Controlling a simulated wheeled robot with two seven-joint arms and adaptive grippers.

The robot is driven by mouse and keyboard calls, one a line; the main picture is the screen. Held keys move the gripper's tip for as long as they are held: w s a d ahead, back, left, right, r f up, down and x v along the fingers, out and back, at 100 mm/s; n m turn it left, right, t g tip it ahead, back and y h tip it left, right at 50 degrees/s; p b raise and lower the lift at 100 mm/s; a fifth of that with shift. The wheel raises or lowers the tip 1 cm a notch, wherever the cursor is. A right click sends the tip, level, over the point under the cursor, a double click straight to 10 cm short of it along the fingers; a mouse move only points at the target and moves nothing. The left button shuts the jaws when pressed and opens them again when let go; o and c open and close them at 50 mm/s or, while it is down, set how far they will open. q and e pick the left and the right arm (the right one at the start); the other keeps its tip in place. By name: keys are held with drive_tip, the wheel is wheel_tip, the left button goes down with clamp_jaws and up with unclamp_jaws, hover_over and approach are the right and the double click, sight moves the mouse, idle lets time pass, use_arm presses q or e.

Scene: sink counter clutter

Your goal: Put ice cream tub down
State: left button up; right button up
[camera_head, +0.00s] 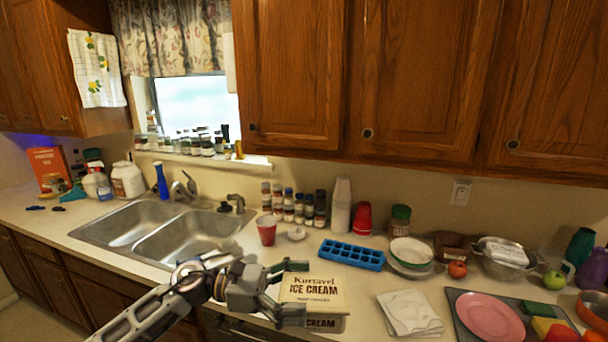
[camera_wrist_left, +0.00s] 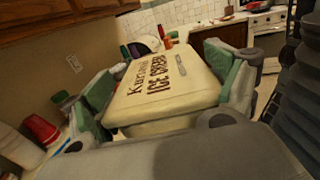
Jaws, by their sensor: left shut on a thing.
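The ice cream tub (camera_head: 313,290) is a cream-coloured box with dark "Karravel ICE CREAM" lettering on its lid. In the head view it is at the counter's front edge, right of the sink. My left gripper (camera_head: 292,292) comes in from the left and is shut on the tub. In the left wrist view the tub (camera_wrist_left: 165,85) lies between the green-padded fingers, one on each side. I cannot tell whether its underside touches the counter. My right gripper shows in neither view.
A blue ice tray (camera_head: 351,255) lies just behind the tub. A folded white cloth (camera_head: 409,313) is to its right. Bowls (camera_head: 411,252) and a dark tray with a pink plate (camera_head: 490,316) fill the right side.

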use_arm(q)
drive_tip(key=w+a+f+n+t+y, duration=0.4)
drive_tip(key=f+n+t, duration=0.2)
drive_tip(key=f+t, duration=0.25)
drive_tip(key=w+a+f+n+t+y, duration=0.4)
drive_tip(key=w+a+f+n+t, duration=0.15)
drive_tip(key=f+t, duration=0.3)
drive_tip(key=s+a+f+n+t+y, duration=0.2)
drive_tip(key=s+a+f+n+y, duration=0.45)
drive_tip(key=a+f+y, duration=0.35)
wheel_tip(320, 180, down, 9)
drive_tip(key=a+b, duration=0.1)
drive_tip(key=b, duration=0.9)
drive_tip(key=shift+a+n, duration=0.25)
drive_tip(key=shift+n, duration=0.15)
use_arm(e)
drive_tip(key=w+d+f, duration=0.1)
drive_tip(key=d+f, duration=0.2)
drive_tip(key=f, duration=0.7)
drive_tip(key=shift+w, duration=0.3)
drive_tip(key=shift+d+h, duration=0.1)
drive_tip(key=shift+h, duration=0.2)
